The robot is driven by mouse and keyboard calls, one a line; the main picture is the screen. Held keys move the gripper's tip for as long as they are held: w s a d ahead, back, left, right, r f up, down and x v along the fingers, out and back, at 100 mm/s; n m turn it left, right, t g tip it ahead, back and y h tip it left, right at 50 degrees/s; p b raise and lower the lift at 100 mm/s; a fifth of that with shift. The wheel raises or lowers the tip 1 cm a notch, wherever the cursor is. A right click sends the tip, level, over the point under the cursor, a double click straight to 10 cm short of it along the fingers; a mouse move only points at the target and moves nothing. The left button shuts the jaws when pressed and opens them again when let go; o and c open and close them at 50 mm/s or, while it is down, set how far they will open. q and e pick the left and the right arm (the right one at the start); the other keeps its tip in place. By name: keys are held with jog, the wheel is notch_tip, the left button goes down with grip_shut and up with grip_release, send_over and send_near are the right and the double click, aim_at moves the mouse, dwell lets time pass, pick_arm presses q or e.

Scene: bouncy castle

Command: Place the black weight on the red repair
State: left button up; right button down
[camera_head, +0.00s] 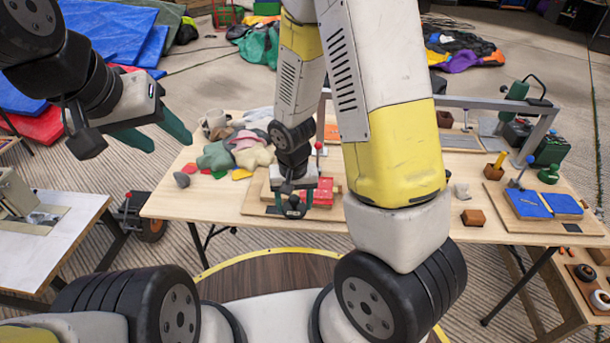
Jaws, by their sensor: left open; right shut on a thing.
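The red repair (322,193) is a red patch on a wooden board (256,207) near the front middle of the table. My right gripper (291,204) points down over this board, just left of the red patch. It is shut on the small black weight (293,212), which is largely hidden between its green fingers. I cannot tell whether the weight touches the board. My arm covers part of the view to the right of the patch. My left gripper (158,133) is open and empty, raised in the air left of the table.
Crumpled green and pink cloth (236,151) and a grey mug (214,123) lie left of the board. A metal frame (541,130) stands over the table's back right.

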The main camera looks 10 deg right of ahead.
jog(key=shift+d, duration=0.2)
jog(key=w+d, duration=0.2)
jog(key=w, duration=0.2)
jog(key=w+d+f, duration=0.1)
jog(key=w+d, duration=0.2)
jog(key=w, duration=0.1)
jog(key=w+d, duration=0.3)
jog(key=w, duration=0.1)
jog(key=shift+w+d+f, duration=0.1)
jog(key=shift+w+f, duration=0.15)
jog(key=shift+w, duration=0.15)
jog(key=shift+w+f, duration=0.1)
jog(key=shift+f, duration=1.65)
jog(key=shift+f, duration=0.1)
jog(key=shift+c, duration=2.1)
grip_release()
